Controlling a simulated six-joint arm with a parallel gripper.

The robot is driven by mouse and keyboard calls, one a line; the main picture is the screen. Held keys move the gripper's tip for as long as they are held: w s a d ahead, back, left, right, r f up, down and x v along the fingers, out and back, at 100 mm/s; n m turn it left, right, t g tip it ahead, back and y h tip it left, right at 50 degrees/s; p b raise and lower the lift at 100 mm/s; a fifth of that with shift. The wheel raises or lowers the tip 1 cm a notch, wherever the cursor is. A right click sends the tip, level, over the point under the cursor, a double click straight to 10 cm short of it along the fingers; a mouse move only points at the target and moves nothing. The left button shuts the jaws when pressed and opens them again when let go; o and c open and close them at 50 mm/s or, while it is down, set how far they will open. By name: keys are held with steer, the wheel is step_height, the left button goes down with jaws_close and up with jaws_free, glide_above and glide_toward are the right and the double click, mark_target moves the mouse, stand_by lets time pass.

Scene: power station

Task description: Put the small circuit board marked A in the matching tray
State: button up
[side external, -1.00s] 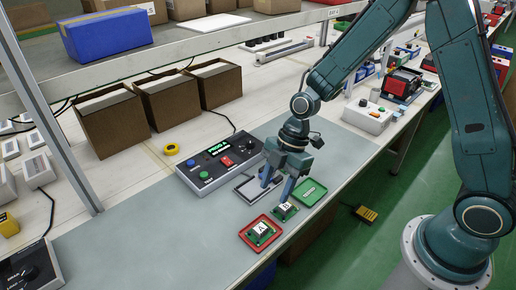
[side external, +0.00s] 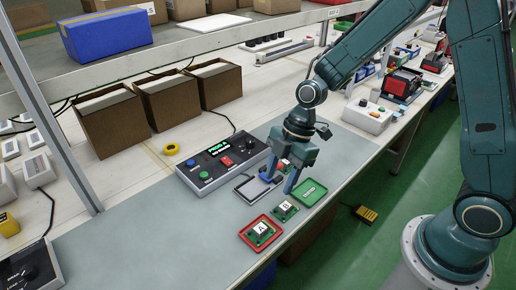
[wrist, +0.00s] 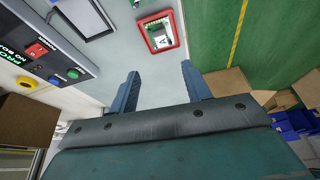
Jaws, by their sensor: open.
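The small green circuit board marked A (side external: 261,230) lies in the red tray (side external: 247,238) near the bench's front edge. In the wrist view, board A (wrist: 161,40) shows inside the red tray (wrist: 149,46), beyond my fingertips. A similar board marked B (side external: 286,208) lies on the grey mat, between the red tray and a green tray (side external: 318,194). No board shows in the green tray. My gripper (side external: 281,181) is open and empty, above the mat behind board B and apart from both boards. Its spread fingers (wrist: 158,82) also show in the wrist view.
A control box (side external: 220,163) with a green-lit display and coloured buttons stands left of my gripper. Open cartons (side external: 168,105) stand behind. The mat's left part is clear.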

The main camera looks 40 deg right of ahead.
steer(key=s+d+r+m+t+h, duration=0.1)
steer(key=s+d+r+m, duration=0.25)
steer(key=r, duration=0.25)
steer(key=s+d+r+m+t+h, duration=0.1)
steer(key=s+d+r+m+t, duration=0.1)
steer(key=r+m, duration=0.35)
steer(key=s+d+r+m+t+h, duration=0.1)
steer(key=s+d+r+m, duration=0.1)
steer(key=s+r+m, duration=0.2)
steer(key=s+d+r+m+t+h, duration=0.1)
steer(key=s+d+r+m, duration=0.2)
steer(key=s, duration=0.5)
steer(key=shift+s+r+m, duration=0.3)
steer(key=shift+r+m, duration=0.2)
steer(key=shift+r, duration=0.25)
